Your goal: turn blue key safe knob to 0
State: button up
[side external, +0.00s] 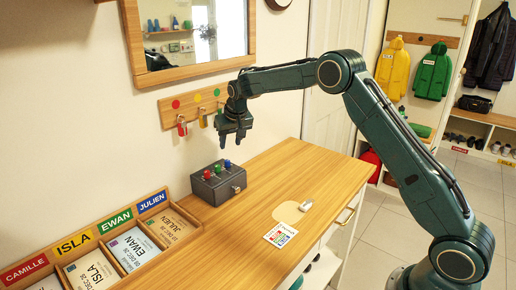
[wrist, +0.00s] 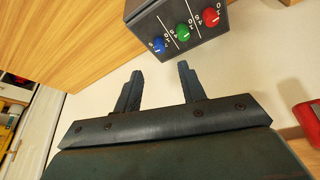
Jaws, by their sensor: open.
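The dark grey key safe (side external: 219,187) sits on the wooden counter against the wall. Its blue knob (side external: 227,163) is beside a green knob (side external: 218,168) and a red knob (side external: 206,175). In the wrist view the blue knob (wrist: 158,44) is left of the green knob (wrist: 183,32) and red knob (wrist: 211,17), with white numbers printed around them. I cannot tell which number the blue knob points to. My gripper (side external: 231,143) hangs above the safe, fingers down, open and empty. In the wrist view its fingertips (wrist: 160,68) are apart from the knobs.
A rack of name cards (side external: 100,250) stands at the front left of the counter. A coded card (side external: 280,235) and a small white tag (side external: 306,205) lie to the right. A key-hook board (side external: 176,109) is on the wall behind the gripper. The counter's middle is clear.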

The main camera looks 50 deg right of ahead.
aim_at(228, 161)
jog(key=x, duration=0.9)
jog(key=shift+f, duration=0.15)
grip_shut()
